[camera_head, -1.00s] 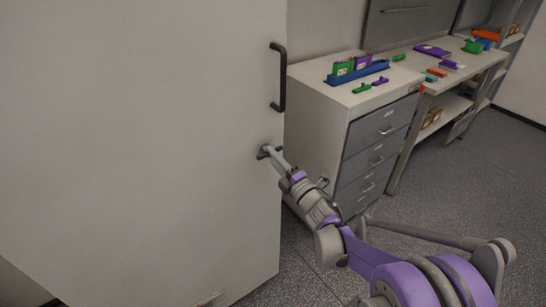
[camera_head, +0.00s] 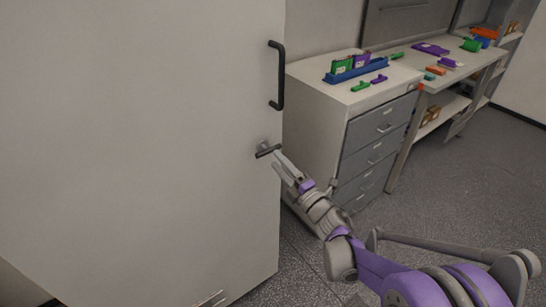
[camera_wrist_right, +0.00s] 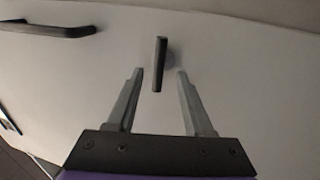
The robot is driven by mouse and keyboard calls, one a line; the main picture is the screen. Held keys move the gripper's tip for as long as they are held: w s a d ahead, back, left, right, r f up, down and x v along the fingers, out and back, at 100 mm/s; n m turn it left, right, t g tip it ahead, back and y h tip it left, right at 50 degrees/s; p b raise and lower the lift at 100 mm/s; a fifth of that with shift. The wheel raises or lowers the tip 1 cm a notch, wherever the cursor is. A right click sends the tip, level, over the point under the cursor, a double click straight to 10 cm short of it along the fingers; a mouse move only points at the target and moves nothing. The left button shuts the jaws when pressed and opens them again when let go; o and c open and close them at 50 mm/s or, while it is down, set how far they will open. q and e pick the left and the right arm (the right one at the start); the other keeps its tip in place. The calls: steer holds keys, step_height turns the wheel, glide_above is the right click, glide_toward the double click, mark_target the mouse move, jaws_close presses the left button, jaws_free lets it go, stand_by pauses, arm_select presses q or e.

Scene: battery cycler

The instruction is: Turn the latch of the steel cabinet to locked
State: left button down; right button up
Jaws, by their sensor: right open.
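The steel cabinet (camera_head: 140,140) fills the left of the head view with its pale door. Its latch (camera_head: 267,150), a short dark bar on a round base, sits below the door handle and lies near horizontal. In the right wrist view the latch (camera_wrist_right: 160,63) points along the fingers and crosses the handle's direction. My right gripper (camera_head: 277,154) is at the latch's right end. Its two fingers (camera_wrist_right: 160,75) are open, one on each side of the bar's near end, with gaps and no visible contact. My left gripper is not in view.
A dark vertical door handle (camera_head: 278,75) is above the latch and shows in the wrist view (camera_wrist_right: 48,28). A drawer unit (camera_head: 375,150) stands right of the cabinet, close to my right arm. A workbench (camera_head: 460,75) is beyond it. Open floor (camera_head: 450,180) lies to the right.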

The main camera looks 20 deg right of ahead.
steer(key=v, duration=0.7)
steer(key=s+d+r+m+g+h+p, duration=0.4)
steer(key=m+h, duration=0.6)
steer(key=m, duration=0.5)
steer(key=s+a+f+m+g+y+p, duration=0.1)
steer(key=s+a+f+m+g, duration=0.1)
steer(key=s, duration=0.5)
steer(key=s+a+f+m+g+y+p, duration=0.1)
steer(key=s+a+f+m+g, duration=0.1)
steer(key=s, duration=0.4)
steer(key=s+a+f+m+g+y+p, duration=0.1)
steer(key=s+a+f+m+g, duration=0.2)
steer(key=s+f+g, duration=0.2)
steer(key=s, duration=0.2)
steer(key=shift+s+a+f+g+p, duration=0.25)
steer(key=shift+s+a+g+p, duration=0.05)
